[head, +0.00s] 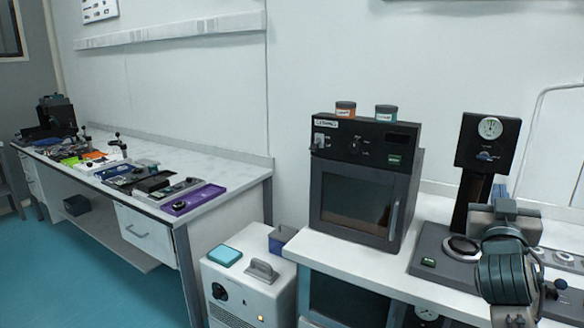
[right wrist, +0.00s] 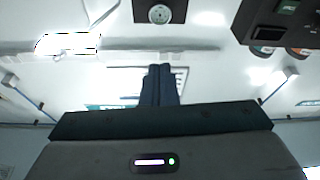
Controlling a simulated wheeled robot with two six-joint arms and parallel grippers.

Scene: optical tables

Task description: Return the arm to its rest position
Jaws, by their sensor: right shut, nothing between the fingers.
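My right gripper (head: 501,192) is at the right of the head view, raised above the white bench and in front of the black gauge stand. Its fingers point up and are together, with nothing held. In the right wrist view the two dark fingers (right wrist: 160,85) also lie side by side, with white wall and ceiling behind them. My left gripper is in neither view.
A black oven (head: 365,185) with two small jars on top stands on the bench (head: 330,248). Close behind my right arm is the gauge stand (head: 487,150). A long table (head: 215,178) with several devices runs along the left. Teal floor lies clear at lower left.

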